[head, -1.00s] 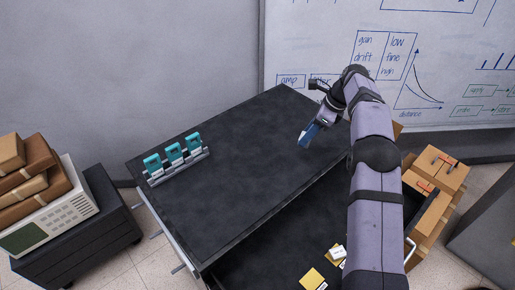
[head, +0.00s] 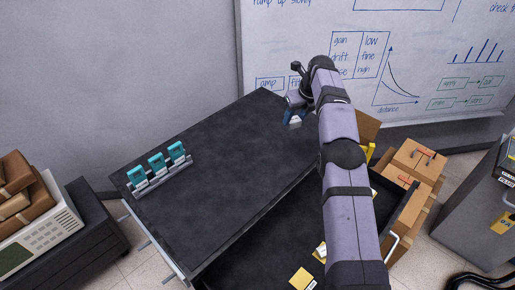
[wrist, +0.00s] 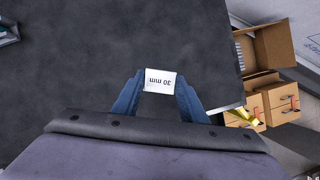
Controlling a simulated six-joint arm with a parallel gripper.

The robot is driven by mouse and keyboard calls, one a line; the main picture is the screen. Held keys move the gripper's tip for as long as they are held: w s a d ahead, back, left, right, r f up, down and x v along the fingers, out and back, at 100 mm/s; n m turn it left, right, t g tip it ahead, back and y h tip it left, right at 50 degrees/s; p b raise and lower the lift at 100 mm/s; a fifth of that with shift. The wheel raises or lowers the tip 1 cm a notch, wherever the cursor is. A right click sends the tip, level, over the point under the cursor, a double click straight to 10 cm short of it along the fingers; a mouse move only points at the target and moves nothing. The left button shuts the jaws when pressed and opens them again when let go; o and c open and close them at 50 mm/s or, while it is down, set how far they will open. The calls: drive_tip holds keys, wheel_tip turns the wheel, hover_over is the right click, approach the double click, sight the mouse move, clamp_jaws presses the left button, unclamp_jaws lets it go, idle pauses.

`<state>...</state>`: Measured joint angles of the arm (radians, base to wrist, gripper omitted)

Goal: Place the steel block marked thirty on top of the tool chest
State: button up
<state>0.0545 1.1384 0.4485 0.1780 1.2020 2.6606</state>
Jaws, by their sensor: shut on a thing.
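My gripper (head: 294,119) is shut on the steel block (wrist: 159,96). In the wrist view the block sits between the blue fingers, its white label reading "30 mm" upside down. The black top of the tool chest (head: 215,165) lies below the gripper, which is near the far right part of it. It also fills most of the wrist view (wrist: 90,60). In the head view the gripper mostly hides the block. I cannot tell whether the block touches the top.
A rack (head: 163,176) with teal pieces stands at the top's left end. An open drawer (head: 265,262) at the front holds yellow-labelled items (head: 302,279). Cardboard boxes (head: 412,165) stand to the right. The middle of the top is clear.

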drive_tip(key=shift+f+p, duration=1.45)
drive_tip(key=shift+f, duration=3.3)
drive_tip(key=shift+f, duration=0.15)
drive_tip(key=o, duration=1.2)
drive_tip(key=shift+b+v, duration=2.4)
drive_tip(key=shift+v, duration=3.75)
